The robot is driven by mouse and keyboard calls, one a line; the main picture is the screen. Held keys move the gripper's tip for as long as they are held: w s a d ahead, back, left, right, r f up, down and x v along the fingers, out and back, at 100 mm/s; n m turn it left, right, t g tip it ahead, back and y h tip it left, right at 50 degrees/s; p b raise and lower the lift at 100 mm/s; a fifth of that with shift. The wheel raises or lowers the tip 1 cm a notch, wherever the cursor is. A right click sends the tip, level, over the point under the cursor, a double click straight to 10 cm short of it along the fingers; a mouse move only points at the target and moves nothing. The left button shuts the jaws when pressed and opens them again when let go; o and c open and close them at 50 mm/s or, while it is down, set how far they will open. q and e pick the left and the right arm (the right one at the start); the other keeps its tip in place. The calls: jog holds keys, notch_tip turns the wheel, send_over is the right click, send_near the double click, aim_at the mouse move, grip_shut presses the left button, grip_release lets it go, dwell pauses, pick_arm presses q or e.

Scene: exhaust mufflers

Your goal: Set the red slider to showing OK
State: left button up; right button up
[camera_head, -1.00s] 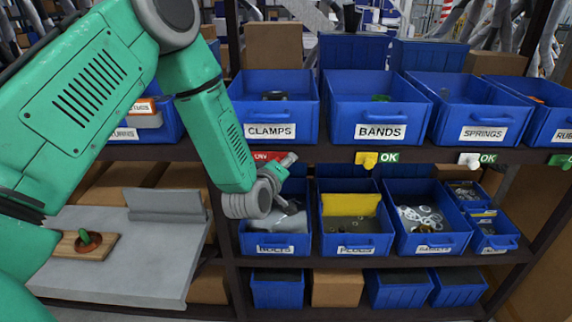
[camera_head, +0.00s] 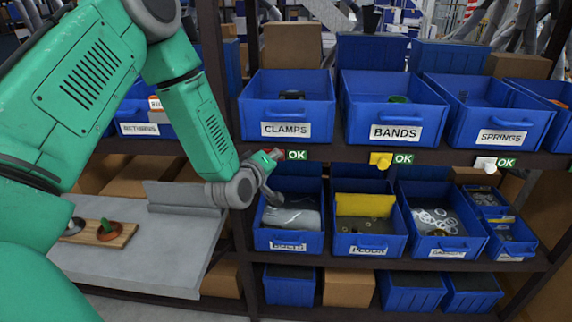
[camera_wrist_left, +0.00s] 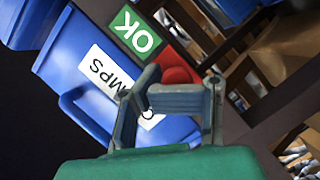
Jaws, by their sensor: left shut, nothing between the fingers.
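The red slider (camera_head: 273,154) sits on the shelf edge below the bin labelled CLAMPS (camera_head: 286,129). A green OK label (camera_head: 297,155) shows just right of it. In the left wrist view the red slider (camera_wrist_left: 177,68) lies just beyond my fingers, with the OK label (camera_wrist_left: 135,31) beside it, uncovered. My left gripper (camera_head: 268,177) is shut and empty, close to the slider; it also shows in the wrist view (camera_wrist_left: 182,95). I cannot tell whether it touches the slider. My right gripper is out of view.
A yellow slider (camera_head: 380,160) and a white slider (camera_head: 484,163) sit farther right on the same edge, each with an OK label. Blue bins fill the shelves above and below. A grey bench (camera_head: 140,245) with a wooden board (camera_head: 118,237) stands left.

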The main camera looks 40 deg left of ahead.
pick_arm(q)
jog(key=o, duration=0.9)
jog(key=a, duration=0.1)
jog(key=s+a+f, duration=0.1)
jog(key=shift+a+f, duration=0.15)
jog(key=shift+a, duration=0.15)
jog(key=shift+w+d, duration=0.1)
jog(key=shift+d, duration=0.2)
jog(key=shift+w+d, duration=0.25)
jog(key=shift+d, duration=0.55)
jog(key=shift+s+d, duration=0.1)
jog(key=shift+s, duration=0.1)
jog(key=v, duration=1.1)
jog(key=shift+s+d+r, duration=0.2)
jog(key=shift+d+r, duration=0.05)
jog(key=shift+r, duration=0.05)
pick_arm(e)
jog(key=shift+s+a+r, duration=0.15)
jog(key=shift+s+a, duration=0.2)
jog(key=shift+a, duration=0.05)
